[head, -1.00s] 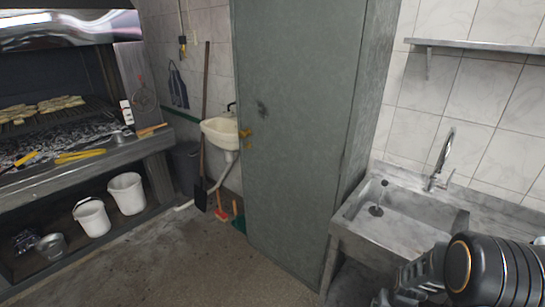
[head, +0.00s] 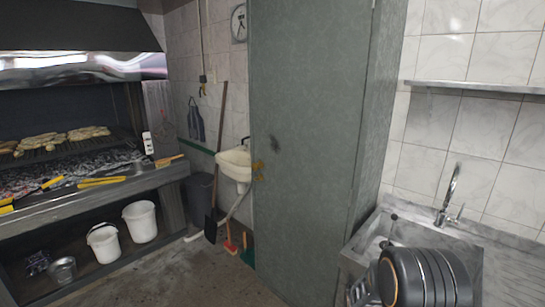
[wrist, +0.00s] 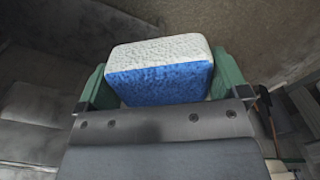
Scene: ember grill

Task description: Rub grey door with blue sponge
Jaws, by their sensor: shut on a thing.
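The grey door (head: 305,130) is the tall grey-green front of a cabinet in the middle of the head view. In the wrist view, my gripper (wrist: 160,85) is shut on the blue sponge (wrist: 160,82), which has a white layer on one side. The sponge sits between the two green fingers. In the head view my arm is at the lower right, in front of the sink; the fingers and sponge are hidden there.
A metal sink (head: 375,235) with a tap stands right of the cabinet, under a wall shelf (head: 475,87). A grill (head: 70,165) with food and coals is at left, two white buckets (head: 140,222) below. A small basin (head: 234,162), brooms and a shovel stand left of the door.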

